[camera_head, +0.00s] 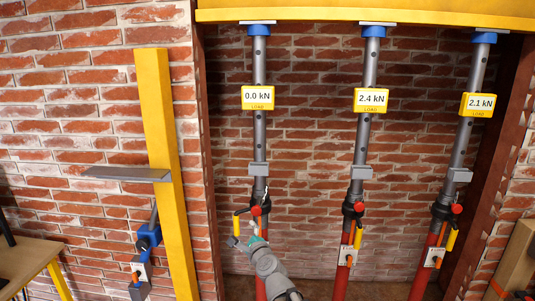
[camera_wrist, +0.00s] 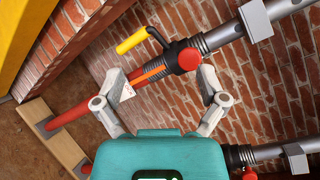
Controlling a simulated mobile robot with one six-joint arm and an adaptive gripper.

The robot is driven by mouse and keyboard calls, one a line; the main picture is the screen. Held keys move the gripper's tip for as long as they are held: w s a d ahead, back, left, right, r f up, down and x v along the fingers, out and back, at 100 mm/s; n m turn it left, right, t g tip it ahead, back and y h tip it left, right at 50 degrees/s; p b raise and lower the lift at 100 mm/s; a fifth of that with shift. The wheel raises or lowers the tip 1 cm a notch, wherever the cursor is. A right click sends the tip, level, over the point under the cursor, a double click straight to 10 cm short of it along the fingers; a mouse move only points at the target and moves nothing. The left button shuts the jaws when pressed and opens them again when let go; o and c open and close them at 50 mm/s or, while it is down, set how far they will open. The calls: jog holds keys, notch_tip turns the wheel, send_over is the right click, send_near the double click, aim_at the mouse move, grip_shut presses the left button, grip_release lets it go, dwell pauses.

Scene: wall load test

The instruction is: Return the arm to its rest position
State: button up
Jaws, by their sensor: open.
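My gripper (camera_wrist: 166,78) is open and empty in the wrist view, its two fingers spread wide above a teal body. The left prop (camera_head: 259,130), a grey tube over a red one, is in front of it. Its red knob (camera_wrist: 189,59), orange lever and yellow handle (camera_wrist: 131,41) show ahead of and between the fingers. I cannot tell whether a finger touches the prop. In the head view my arm rises from the bottom, and my gripper (camera_head: 240,242) is beside the left prop's lower part, fingers partly unclear.
The middle prop (camera_head: 363,140) reads 2.4 kN and the right prop (camera_head: 468,150) 2.1 kN; the left reads 0.0 kN. A yellow beam (camera_head: 365,12) lies across the top. A yellow post (camera_head: 165,140) with a grey shelf stands left. A table (camera_head: 30,262) is at lower left.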

jog(key=s+d+f+n+g+h, duration=0.2)
jog(key=s+d+f+n+g, duration=0.3)
jog(key=d, duration=0.3)
jog(key=s+d+f+n+g+h+p, duration=0.1)
jog(key=s+d+f+n+g+h, duration=0.1)
jog(key=s+d+f+n+g, duration=0.2)
jog(key=s+d+f+n+g+h+p, duration=0.1)
jog(key=s+d+f+n+g+h, duration=0.2)
jog(key=s+d+n, duration=0.7)
notch_tip(320, 180, down, 3)
jog(key=d+g, duration=0.1)
jog(key=g, duration=0.2)
jog(key=shift+s+d+r+n+g, duration=0.15)
jog(key=shift+d+n+g, duration=0.15)
jog(key=shift+n+g, duration=0.1)
